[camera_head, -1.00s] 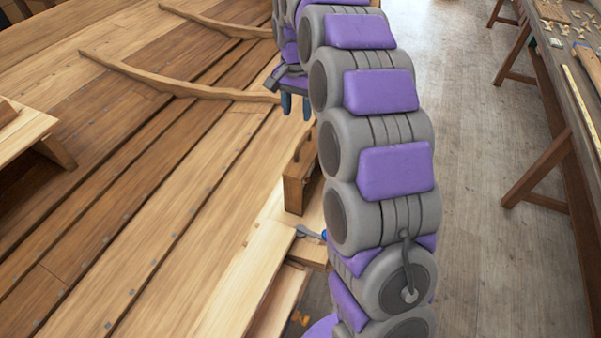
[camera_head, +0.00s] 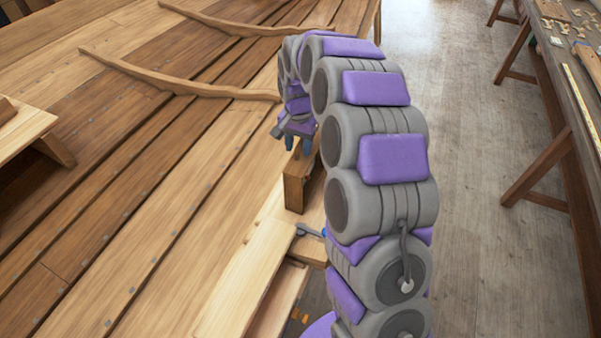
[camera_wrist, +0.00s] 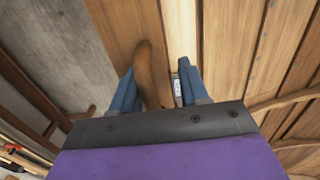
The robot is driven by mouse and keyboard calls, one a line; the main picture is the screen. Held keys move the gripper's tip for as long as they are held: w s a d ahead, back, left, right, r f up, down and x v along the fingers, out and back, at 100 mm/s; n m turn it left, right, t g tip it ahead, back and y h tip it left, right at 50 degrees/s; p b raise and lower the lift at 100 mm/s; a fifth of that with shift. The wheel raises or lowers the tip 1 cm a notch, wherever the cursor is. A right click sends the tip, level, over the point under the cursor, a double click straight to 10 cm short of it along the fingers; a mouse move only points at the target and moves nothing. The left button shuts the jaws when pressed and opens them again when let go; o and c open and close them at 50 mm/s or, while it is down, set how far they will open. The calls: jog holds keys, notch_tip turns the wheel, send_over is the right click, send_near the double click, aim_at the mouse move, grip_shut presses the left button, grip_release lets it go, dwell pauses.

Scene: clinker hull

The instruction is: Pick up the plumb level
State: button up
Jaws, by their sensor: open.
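I cannot identify the plumb level for certain. In the wrist view, a rounded brown wooden piece (camera_wrist: 149,72) rises between the fingers of my gripper (camera_wrist: 157,72), nearer the left finger. A small pale, marked piece (camera_wrist: 175,89) shows beside the right finger; most of it is hidden. My gripper is open, with blue fingers pointing down. In the head view, my gripper (camera_head: 298,146) hangs just above a brown wooden block or box (camera_head: 296,184), whose upper part the fingers partly cover. Contact cannot be told.
The planked hull (camera_head: 150,200) fills the left side, with curved ribs (camera_head: 170,82) across it. A grey tool with a blue end (camera_head: 308,231) lies near my arm's base. A workbench (camera_head: 575,90) stands at the right, beyond open floor (camera_head: 470,180).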

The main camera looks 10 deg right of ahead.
jog(key=shift+s+d+f, duration=0.1)
jog(key=shift+d+f, duration=0.15)
jog(key=shift+f, duration=0.35)
jog(key=shift+d+f, duration=0.25)
jog(key=shift+f, duration=0.35)
jog(key=shift+d, duration=0.3)
jog(key=shift+a, duration=0.65)
jog(key=c, duration=0.7)
jog(key=shift+c, duration=0.5)
jog(key=shift+d, duration=0.5)
grip_shut()
jog(key=shift+a, duration=0.35)
jog(key=shift+d, duration=0.15)
